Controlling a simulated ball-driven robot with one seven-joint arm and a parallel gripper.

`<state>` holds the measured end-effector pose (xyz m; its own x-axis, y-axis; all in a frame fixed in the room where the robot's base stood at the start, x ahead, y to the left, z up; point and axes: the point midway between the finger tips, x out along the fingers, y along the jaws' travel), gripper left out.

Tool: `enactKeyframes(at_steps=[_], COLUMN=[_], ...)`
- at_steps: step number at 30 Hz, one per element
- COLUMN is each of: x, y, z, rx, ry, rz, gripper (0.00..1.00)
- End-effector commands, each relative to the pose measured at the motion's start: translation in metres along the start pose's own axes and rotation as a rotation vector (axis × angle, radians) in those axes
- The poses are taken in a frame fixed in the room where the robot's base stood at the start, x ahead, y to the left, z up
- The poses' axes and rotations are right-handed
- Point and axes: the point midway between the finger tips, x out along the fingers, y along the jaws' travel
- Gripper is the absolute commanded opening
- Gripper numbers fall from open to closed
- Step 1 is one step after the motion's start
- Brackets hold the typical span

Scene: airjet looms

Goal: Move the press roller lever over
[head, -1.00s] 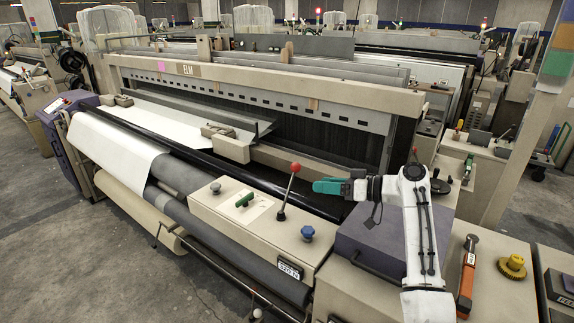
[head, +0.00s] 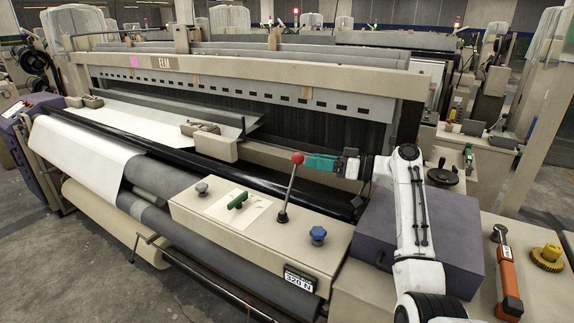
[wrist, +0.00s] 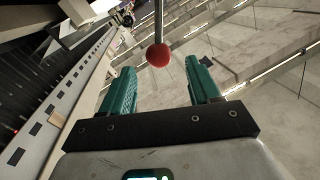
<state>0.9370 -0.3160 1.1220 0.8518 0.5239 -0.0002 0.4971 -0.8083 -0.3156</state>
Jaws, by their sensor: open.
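The lever (head: 289,188) is a thin metal rod with a red ball knob (head: 297,158), rising from the top of a beige control box (head: 255,228). It leans slightly right in the head view. My gripper (head: 308,161) has green fingers and comes from the right, close to the knob and at about its height. In the wrist view the gripper (wrist: 160,73) is open and empty. The red knob (wrist: 158,55) shows between and just ahead of the fingertips. I cannot tell whether anything touches.
On the box are a green handle (head: 238,200), a grey knob (head: 202,187) and a blue knob (head: 318,234). The loom's dark roller and beige frame (head: 240,76) lie behind. An orange-handled tool (head: 508,272) and a yellow gear (head: 547,257) lie at right.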

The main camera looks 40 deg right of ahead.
Motion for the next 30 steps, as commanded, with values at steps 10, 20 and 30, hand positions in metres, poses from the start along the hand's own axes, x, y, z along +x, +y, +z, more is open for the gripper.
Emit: enactKeyframes(at_steps=[10,20,30], x=[0.036,0.072,0.075], y=[0.001,0.001,0.001], z=[0.003,0.003,0.004], rx=[0.001,0.001,0.0], ry=[-0.002,-0.001,0.0], rz=[-0.002,0.0,0.001], gripper=[0.61,0.61,0.59])
